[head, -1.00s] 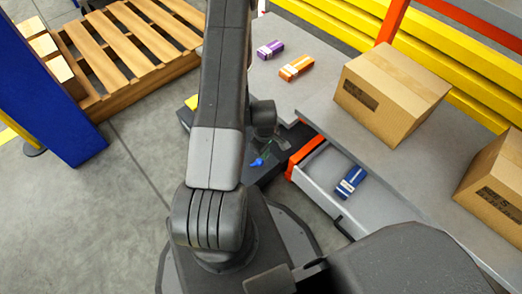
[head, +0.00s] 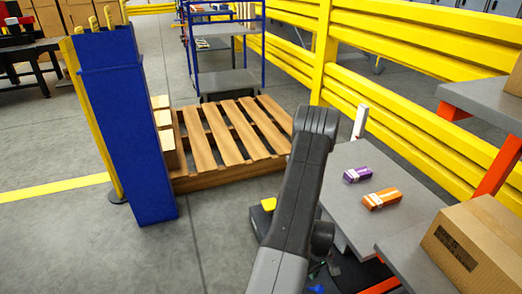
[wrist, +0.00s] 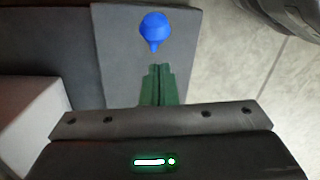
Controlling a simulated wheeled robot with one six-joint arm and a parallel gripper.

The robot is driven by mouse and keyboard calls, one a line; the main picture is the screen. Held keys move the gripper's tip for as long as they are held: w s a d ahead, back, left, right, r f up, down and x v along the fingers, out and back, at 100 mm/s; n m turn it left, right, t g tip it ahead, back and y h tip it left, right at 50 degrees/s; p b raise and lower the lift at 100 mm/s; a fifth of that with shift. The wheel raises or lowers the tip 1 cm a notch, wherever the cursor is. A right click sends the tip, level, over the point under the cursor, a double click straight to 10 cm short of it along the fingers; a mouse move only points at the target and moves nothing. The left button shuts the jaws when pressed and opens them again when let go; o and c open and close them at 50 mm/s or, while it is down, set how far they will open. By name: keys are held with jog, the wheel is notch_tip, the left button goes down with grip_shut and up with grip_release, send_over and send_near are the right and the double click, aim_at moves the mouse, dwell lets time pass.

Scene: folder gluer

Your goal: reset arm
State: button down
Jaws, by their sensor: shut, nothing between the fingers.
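My gripper (wrist: 157,85) is in the wrist view, its two green fingers closed together with nothing between them. A small blue piece (wrist: 154,30) lies just beyond the fingertips on a dark grey surface, apart from them. My arm (head: 300,190) rises from the bottom middle of the head view and hides part of what is behind it. In the head view the gripper is mostly out of sight at the bottom edge.
A grey table (head: 350,205) at right holds a purple pack (head: 357,174) and an orange pack (head: 382,199). A cardboard box (head: 475,245) stands nearer. A wooden pallet (head: 235,135), a blue post (head: 128,130) and yellow rails (head: 420,120) stand around.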

jog(key=shift+w+a+f+p, duration=0.15)
jog(key=shift+w+p, duration=0.1)
jog(key=shift+w, duration=0.25)
jog(key=shift+w+f+p, duration=0.2)
jog(key=shift+w, duration=0.35)
jog(key=shift+w+a+f+p, duration=0.15)
jog(key=shift+w+p, duration=0.1)
jog(key=shift+w, duration=0.25)
jog(key=shift+s, duration=0.1)
